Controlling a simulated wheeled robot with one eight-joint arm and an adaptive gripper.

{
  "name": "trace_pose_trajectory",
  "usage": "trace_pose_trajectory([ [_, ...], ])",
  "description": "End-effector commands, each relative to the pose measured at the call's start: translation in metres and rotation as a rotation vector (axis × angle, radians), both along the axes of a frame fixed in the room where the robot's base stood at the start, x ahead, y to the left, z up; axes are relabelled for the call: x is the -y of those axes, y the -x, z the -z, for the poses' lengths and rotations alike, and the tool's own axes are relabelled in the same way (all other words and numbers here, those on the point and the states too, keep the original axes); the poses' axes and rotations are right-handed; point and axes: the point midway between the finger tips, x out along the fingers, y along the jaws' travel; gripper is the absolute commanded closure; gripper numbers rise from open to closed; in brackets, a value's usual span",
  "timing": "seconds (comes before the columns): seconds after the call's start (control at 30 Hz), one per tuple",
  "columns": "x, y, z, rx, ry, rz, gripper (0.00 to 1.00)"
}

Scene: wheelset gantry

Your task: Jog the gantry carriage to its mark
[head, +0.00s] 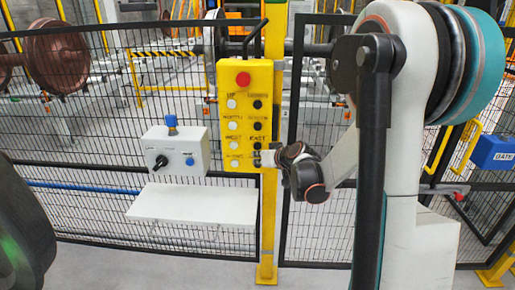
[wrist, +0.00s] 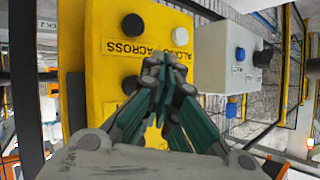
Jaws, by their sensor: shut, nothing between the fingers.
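A yellow push-button pendant (head: 245,90) hangs on the yellow post. It has a red button (head: 243,79) at the top, a column of white buttons and a column of black buttons. My gripper (head: 262,158) is at its lower right edge, beside the lowest black button. In the wrist view my gripper's fingers (wrist: 164,66) are together and empty, in front of the pendant face near the label "ALONG ACROSS" (wrist: 147,46). Black buttons (wrist: 133,25) and a white button (wrist: 180,37) show around them. I cannot tell whether the fingertips touch a button. I cannot pick out the gantry carriage or its mark.
A white control box (head: 177,150) with a black switch and blue buttons is left of the pendant, above a white shelf (head: 190,204). Black mesh fence (head: 90,120) runs behind. A rust-brown wheelset (head: 58,55) stands beyond it. A blue box (head: 492,152) is at right.

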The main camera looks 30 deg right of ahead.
Motion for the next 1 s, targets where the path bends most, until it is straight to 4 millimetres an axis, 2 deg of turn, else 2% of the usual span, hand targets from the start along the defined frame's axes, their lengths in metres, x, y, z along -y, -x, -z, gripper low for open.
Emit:
trace_pose_trajectory([
  [0.3, 0.009, -0.014, 0.000, 0.000, 0.000, 0.000, 1.00],
  [1.0, 0.009, -0.014, 0.000, 0.000, 0.000, 0.000, 1.00],
])
